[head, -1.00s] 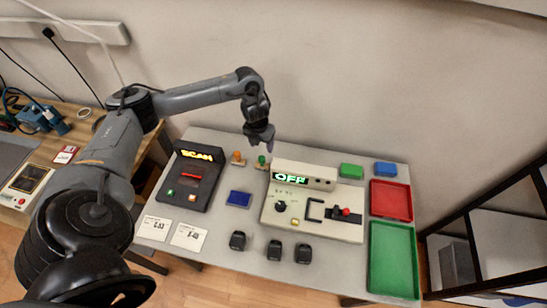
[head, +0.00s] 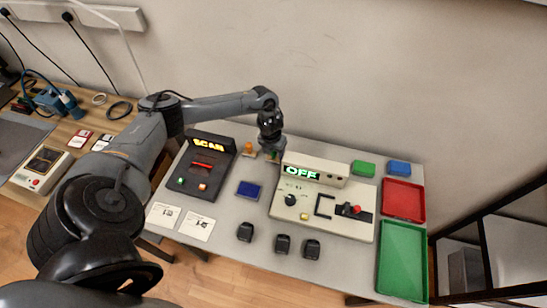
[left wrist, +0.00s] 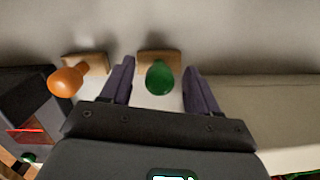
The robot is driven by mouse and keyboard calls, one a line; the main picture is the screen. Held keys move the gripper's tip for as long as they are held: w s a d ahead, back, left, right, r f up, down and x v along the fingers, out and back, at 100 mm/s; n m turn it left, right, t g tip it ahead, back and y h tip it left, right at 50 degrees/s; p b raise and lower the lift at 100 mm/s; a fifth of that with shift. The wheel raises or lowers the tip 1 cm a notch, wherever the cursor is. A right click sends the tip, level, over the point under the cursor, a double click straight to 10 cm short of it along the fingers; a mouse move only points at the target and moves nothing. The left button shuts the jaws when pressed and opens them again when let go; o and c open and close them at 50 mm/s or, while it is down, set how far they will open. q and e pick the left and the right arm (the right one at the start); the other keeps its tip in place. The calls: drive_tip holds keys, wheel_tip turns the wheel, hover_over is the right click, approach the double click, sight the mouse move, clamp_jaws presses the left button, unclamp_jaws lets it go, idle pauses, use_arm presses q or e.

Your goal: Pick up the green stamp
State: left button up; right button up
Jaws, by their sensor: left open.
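The green stamp has a rounded green handle (left wrist: 160,77) on a wooden base (left wrist: 160,56). In the left wrist view it stands upright between the two dark fingers of my left gripper (left wrist: 159,68), with a gap on both sides. In the head view my left gripper (head: 275,150) is lowered over the stamp at the back of the table and hides most of it. My left gripper is open and holds nothing. My right gripper does not show.
An orange stamp (head: 249,149) stands just left of the green one. The SCAN device (head: 203,166) is further left, and the box with the OFF display (head: 330,200) is close on the right. Green (head: 402,262) and red (head: 404,202) trays lie at the right edge.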

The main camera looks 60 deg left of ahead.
use_arm(q)
drive_tip(key=shift+f, duration=0.1)
clamp_jaws()
idle(0.3)
drive_tip(key=shift+w+r, duration=0.1)
drive_tip(key=shift+r, duration=0.25)
wheel_tip(320, 180, up, 9)
drive_tip(key=shift+r+p, duration=0.2)
drive_tip(key=shift+p, duration=0.4)
